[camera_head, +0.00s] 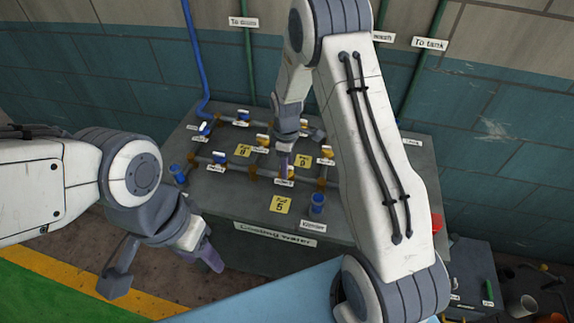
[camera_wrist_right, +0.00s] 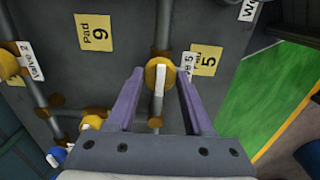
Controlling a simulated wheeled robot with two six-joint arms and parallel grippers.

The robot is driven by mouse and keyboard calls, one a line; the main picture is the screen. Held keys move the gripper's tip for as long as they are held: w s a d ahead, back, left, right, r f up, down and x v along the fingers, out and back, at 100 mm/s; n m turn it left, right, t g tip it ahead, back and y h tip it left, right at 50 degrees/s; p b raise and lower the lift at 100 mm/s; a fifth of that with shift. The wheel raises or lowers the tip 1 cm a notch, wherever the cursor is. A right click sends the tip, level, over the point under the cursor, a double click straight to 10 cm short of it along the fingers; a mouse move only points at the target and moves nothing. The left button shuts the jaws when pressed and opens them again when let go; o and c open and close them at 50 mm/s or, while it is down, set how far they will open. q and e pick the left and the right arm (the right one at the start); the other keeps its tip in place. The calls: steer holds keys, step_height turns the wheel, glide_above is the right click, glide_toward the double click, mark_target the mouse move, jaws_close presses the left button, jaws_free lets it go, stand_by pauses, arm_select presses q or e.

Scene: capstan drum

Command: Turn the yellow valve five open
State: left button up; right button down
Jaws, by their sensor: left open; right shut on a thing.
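The yellow valve five (camera_wrist_right: 151,70) is a round yellow knob with a white bar across it, on a grey pipe. In the right wrist view the bar looks roughly in line with the pipe. The label beside it is partly hidden by a finger. My right gripper (camera_wrist_right: 160,78) has its purple fingers on both sides of this valve and is shut on it. In the head view my right gripper (camera_head: 284,160) reaches down to the valve, which is mostly hidden there. My left gripper (camera_head: 165,268) is open and empty, in front of the bench at the left.
The dark bench (camera_head: 240,205) carries pipes, yellow and blue valves and yellow pad signs, including pad 5 (camera_head: 280,204). A blue fitting (camera_head: 317,203) stands right of that sign. A blue pipe (camera_head: 195,60) rises at the back left. A dark box (camera_head: 470,262) stands at the right.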

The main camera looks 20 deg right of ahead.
steer(key=shift+s, duration=0.1)
stand_by(0.4)
steer(key=shift+c, duration=1.4)
jaws_free()
step_height(320, 180, up, 10)
steer(key=b, duration=0.2)
steer(key=shift+r, duration=0.25)
